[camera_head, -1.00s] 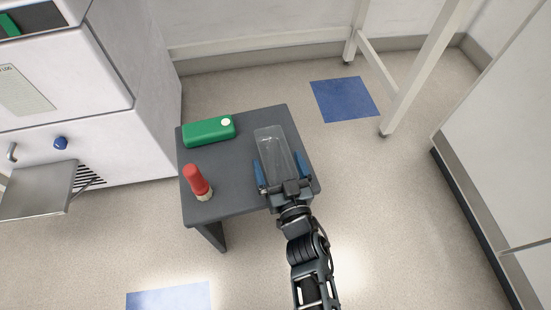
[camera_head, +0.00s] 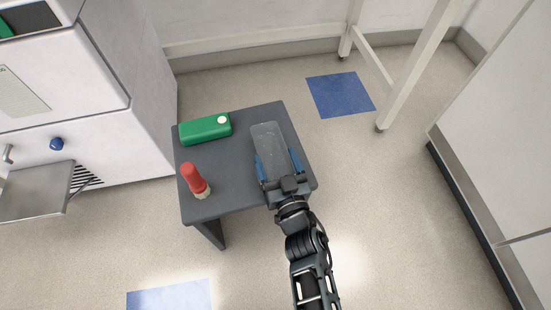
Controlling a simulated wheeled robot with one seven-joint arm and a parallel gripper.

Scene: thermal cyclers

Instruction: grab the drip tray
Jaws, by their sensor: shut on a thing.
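The drip tray (camera_head: 268,142) is a clear, shallow, oblong tray at the right side of a small dark grey table (camera_head: 229,176). My gripper (camera_head: 277,168) reaches over the table from the front, with a blue finger along each long side of the tray. It is shut on the tray near its front half. The gripper body hides the tray's near end. I cannot tell whether the tray touches the tabletop or is slightly above it.
A green box with a white round spot (camera_head: 205,128) lies at the table's back left. A white machine with a protruding metal shelf (camera_head: 36,190) is at left. White frame legs (camera_head: 409,75) stand at back right.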

